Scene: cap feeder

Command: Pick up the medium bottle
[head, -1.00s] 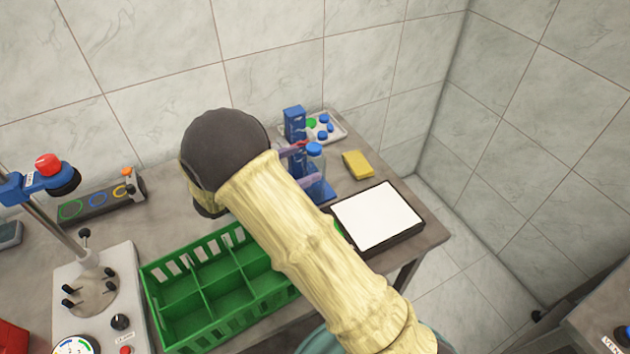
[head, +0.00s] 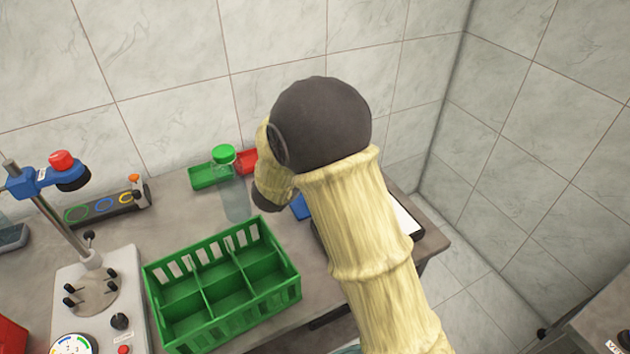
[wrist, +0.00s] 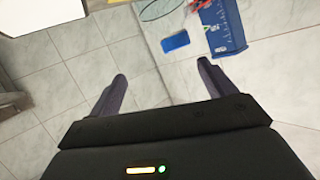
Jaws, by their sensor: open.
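A clear bottle with a green cap (head: 224,153) stands upright on the table behind the green crate, just left of my arm in the head view. With no other bottle in the head view now, I cannot tell its size class. My gripper (wrist: 160,76) shows in the wrist view with two dark fingers spread apart and nothing between them. In the head view my arm hides the gripper. A blue stand (wrist: 222,27) and a small blue piece (wrist: 175,41) lie beyond the fingertips in the wrist view.
A green six-compartment crate (head: 222,252) stands empty at the table's front. Small green (head: 203,176) and red (head: 246,161) trays lie at the back. A stand with a blue arm and red knob (head: 60,160) is at left. A white pad (head: 407,218) is partly hidden by my arm.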

